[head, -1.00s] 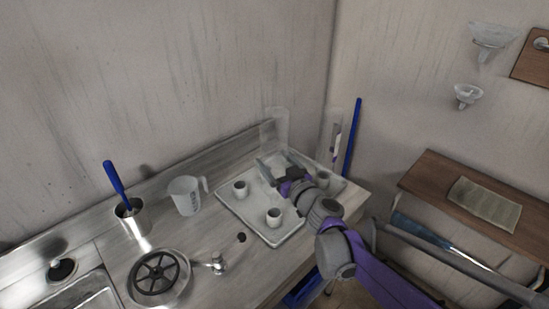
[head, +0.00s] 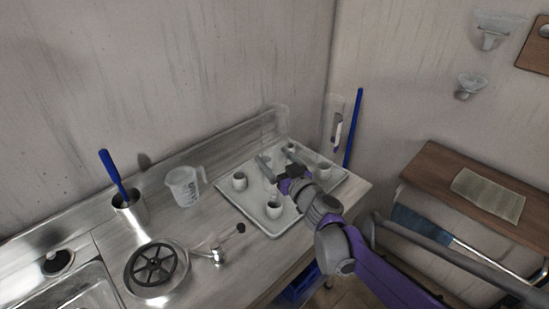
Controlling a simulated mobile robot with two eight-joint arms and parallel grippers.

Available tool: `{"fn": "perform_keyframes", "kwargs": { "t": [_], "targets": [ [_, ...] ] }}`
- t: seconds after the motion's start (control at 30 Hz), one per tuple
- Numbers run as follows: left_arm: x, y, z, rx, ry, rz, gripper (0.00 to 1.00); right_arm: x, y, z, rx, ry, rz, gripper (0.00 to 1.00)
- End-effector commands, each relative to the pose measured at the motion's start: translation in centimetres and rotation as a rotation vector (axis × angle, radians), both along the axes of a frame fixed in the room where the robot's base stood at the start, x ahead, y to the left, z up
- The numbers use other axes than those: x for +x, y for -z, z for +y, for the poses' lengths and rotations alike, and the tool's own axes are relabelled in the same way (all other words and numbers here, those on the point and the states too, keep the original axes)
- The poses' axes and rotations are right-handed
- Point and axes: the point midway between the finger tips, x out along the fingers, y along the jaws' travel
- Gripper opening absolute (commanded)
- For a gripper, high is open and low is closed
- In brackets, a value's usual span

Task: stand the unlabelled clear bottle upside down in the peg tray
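A faint clear bottle (head: 276,120) with no visible label stands upright-looking at the far edge of the peg tray. Its lower end is hard to make out, and I cannot tell which end is down or whether it sits on a peg. The pale peg tray (head: 250,217) lies on the counter and bears several short round pegs (head: 239,181). My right gripper (head: 279,157) is over the tray, in front of the bottle. Its two fingers are spread, with nothing seen between them. My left gripper is not in view.
Left of the tray are a clear measuring jug (head: 183,187), a metal cup (head: 130,211) with a blue-handled tool, and a black wheel-like strainer (head: 155,268). A sink (head: 80,296) is at lower left. A clear holder (head: 334,122) and a blue pole (head: 353,128) are beyond the tray.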

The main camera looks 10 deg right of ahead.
Motion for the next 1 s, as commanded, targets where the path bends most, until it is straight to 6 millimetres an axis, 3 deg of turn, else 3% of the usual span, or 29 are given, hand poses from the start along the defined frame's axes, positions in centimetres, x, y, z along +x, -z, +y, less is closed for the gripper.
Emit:
{"fn": "perform_keyframes", "kwargs": {
  "t": [1.0],
  "targets": [
    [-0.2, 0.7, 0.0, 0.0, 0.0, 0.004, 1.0, 0.0, 2.6, 0.0, 0.0, 0.0, 0.0, 0.36]
  ]
}}
